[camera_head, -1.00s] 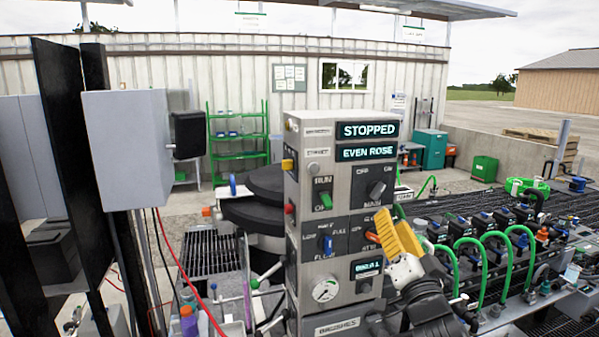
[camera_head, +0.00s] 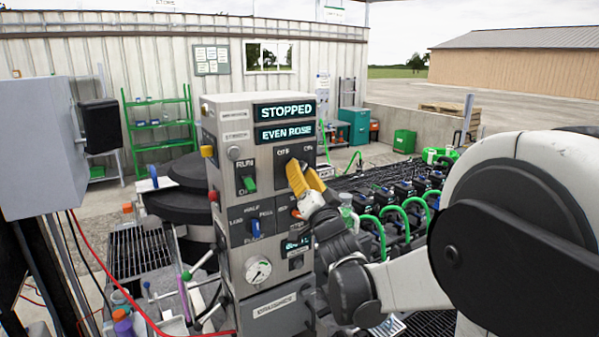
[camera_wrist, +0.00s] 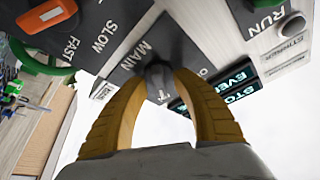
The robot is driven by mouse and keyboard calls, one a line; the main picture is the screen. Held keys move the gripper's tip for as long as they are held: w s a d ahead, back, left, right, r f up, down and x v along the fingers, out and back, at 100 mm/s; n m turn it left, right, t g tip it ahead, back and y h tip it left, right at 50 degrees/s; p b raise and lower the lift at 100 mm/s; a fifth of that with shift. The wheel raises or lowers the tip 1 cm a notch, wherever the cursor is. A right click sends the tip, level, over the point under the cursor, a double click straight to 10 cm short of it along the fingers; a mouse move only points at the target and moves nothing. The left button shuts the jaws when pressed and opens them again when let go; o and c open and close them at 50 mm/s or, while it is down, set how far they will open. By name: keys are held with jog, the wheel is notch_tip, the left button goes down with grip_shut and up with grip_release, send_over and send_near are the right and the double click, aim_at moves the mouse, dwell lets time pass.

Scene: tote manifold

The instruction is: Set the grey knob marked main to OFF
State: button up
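The grey main knob (camera_wrist: 158,78) sits on a dark plate with the word MAIN beside it in the wrist view. In the head view the plate (camera_head: 288,157) has OFF at its upper left and ON at its upper right, and the yellow fingers mostly hide the knob. My gripper (camera_wrist: 164,76) has its two yellow fingertips on either side of the knob, very close to it. I cannot tell whether they touch or press it. The gripper also shows at the panel in the head view (camera_head: 296,172). The knob's setting is hard to read.
The grey control panel (camera_head: 231,150) carries a green run knob (camera_head: 249,182), a blue knob (camera_head: 255,228), a gauge (camera_head: 258,270) and a screen reading STOPPED (camera_head: 285,111). Green hoses (camera_head: 398,225) arch to the right. A red cable hangs at the left.

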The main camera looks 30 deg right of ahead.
grip_shut()
jog(key=shift+n+b, duration=0.35)
jog(key=shift+n, duration=0.25)
jog(key=n+y+b, duration=0.1)
jog(key=n, duration=0.2)
jog(key=shift+d+f+t+y, duration=0.1)
jog(key=shift+f+t+y, duration=0.05)
jog(key=shift+t+y, duration=0.25)
jog(key=n+y, duration=0.1)
jog(key=n, duration=0.1)
jog(key=n+y+b, duration=0.1)
jog(key=n, duration=0.2)
jog(key=shift+t+y, duration=0.3)
jog(key=shift+y, duration=0.1)
jog(key=n+y, duration=0.1)
jog(key=n, duration=0.2)
jog(key=n+y+b, duration=0.1)
jog(key=n+y, duration=0.1)
jog(key=n, duration=0.1)
jog(key=shift+n+g, duration=0.3)
jog(key=shift+g, duration=0.1)
jog(key=shift+n+g+y, duration=0.4)
jog(key=shift+n+y, duration=0.7)
jog(key=shift+n, duration=1.3)
